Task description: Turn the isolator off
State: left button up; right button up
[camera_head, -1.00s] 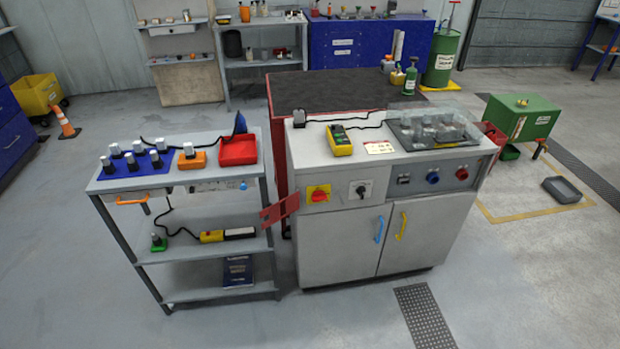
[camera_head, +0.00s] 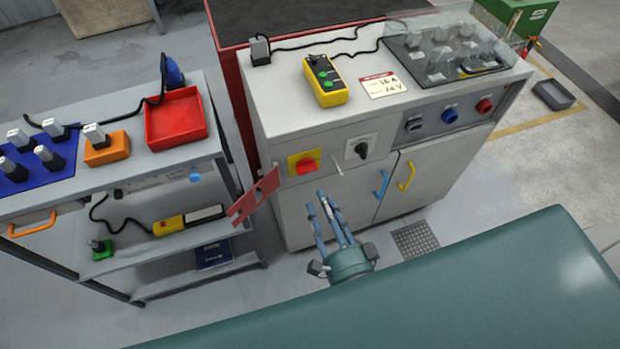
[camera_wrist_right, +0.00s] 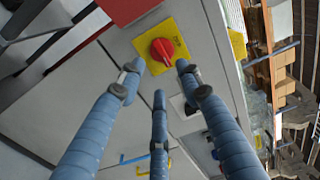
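The isolator is a red rotary knob on a yellow plate (camera_head: 304,163), on the upper left front of the grey cabinet (camera_head: 345,115). It also shows in the right wrist view (camera_wrist_right: 162,50), just beyond the fingertips. The knob's exact setting is too small to read. My right gripper (camera_head: 322,205) has blue-grey fingers, points up toward the cabinet front and is below and right of the isolator. In the wrist view its fingers (camera_wrist_right: 158,76) are spread open and empty, with the knob ahead between the upper two, apart from them. My left gripper is not in view.
A slotted red plate (camera_head: 254,198) sticks out left of the isolator. A black selector switch (camera_head: 360,149) is close on its right, with blue (camera_head: 450,115) and red (camera_head: 484,105) knobs farther right. Blue (camera_head: 382,184) and yellow (camera_head: 406,176) door handles stick out below. A shelf cart (camera_head: 190,157) stands left.

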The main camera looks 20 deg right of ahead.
aim_at(306, 168)
jog(key=w+b, duration=0.1)
jog(key=w, duration=0.7)
jog(key=shift+w+a, duration=0.2)
jog(key=shift+w, duration=0.2)
